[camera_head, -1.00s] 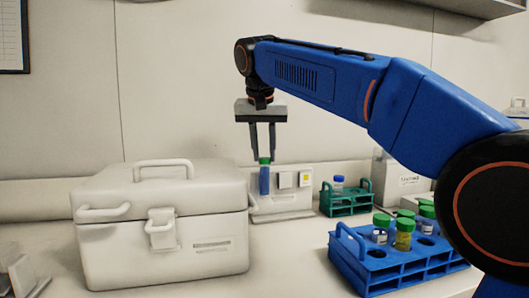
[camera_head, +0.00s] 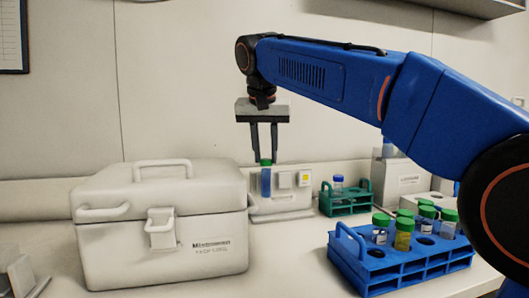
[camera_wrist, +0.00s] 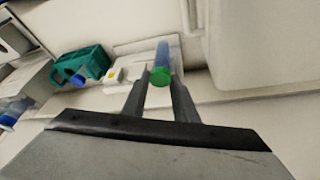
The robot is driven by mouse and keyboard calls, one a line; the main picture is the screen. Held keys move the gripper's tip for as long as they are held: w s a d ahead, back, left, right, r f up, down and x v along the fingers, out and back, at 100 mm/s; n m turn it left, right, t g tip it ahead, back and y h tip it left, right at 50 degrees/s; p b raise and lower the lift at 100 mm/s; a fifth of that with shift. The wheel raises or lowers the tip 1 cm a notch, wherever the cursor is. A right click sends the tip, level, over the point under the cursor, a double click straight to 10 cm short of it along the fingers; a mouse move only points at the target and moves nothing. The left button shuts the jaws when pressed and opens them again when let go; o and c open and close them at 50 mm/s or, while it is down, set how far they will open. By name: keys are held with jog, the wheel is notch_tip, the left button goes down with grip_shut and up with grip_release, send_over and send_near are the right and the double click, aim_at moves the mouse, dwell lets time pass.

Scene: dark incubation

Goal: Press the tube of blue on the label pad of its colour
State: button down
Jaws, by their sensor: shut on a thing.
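My gripper (camera_head: 264,158) is shut on the green cap of the tube of blue (camera_head: 266,182) and holds it upright. In the wrist view the tube of blue (camera_wrist: 161,58) points away between the two fingers. Behind it stands a white label stand (camera_head: 284,205) with small square pads. A yellow label pad (camera_head: 304,178) and a plain pale pad (camera_head: 285,180) show to the right of the tube. The tube covers the left part of the stand, so any pad there is hidden. I cannot tell whether the tube touches the stand.
A large white case (camera_head: 160,235) stands close on the left. A green rack (camera_head: 346,201) with a blue-capped tube is to the right. A blue rack (camera_head: 395,268) with several green-capped tubes is at the front right. Bare bench lies between the case and the blue rack.

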jog(key=shift+s+d, duration=0.25)
jog(key=shift+s, duration=0.55)
jog(key=shift+s+d, duration=0.2)
jog(key=shift+s, duration=0.6)
jog(key=shift+s+d, duration=0.25)
jog(key=shift+s, duration=0.55)
jog(key=shift+r, duration=0.1)
